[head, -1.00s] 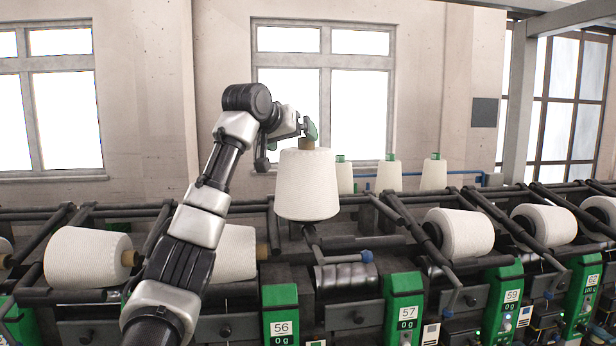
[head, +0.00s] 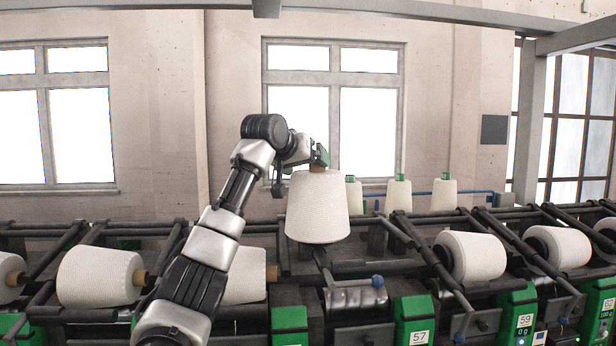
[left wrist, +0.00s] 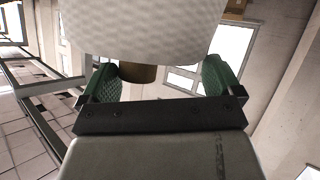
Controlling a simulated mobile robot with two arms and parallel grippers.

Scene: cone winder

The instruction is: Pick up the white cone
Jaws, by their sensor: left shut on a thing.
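The white cone (head: 317,210) hangs upright in the air above the winder, its narrow end up and its wide end down. My left gripper (head: 318,160) is shut on the brown tube tip at the top of the cone. In the left wrist view the cone's white yarn (left wrist: 145,30) fills the upper middle, with the brown tube (left wrist: 138,72) between my two green-padded fingers (left wrist: 160,80). The actual contact of the pads with the tube is partly hidden there. My right gripper is not in view.
Other white cones lie on the winder at the left (head: 98,277) and right (head: 470,255). Several upright cones (head: 399,196) stand behind. An empty position with a grey drum (head: 355,299) lies below the held cone. Dark rails and arms surround it.

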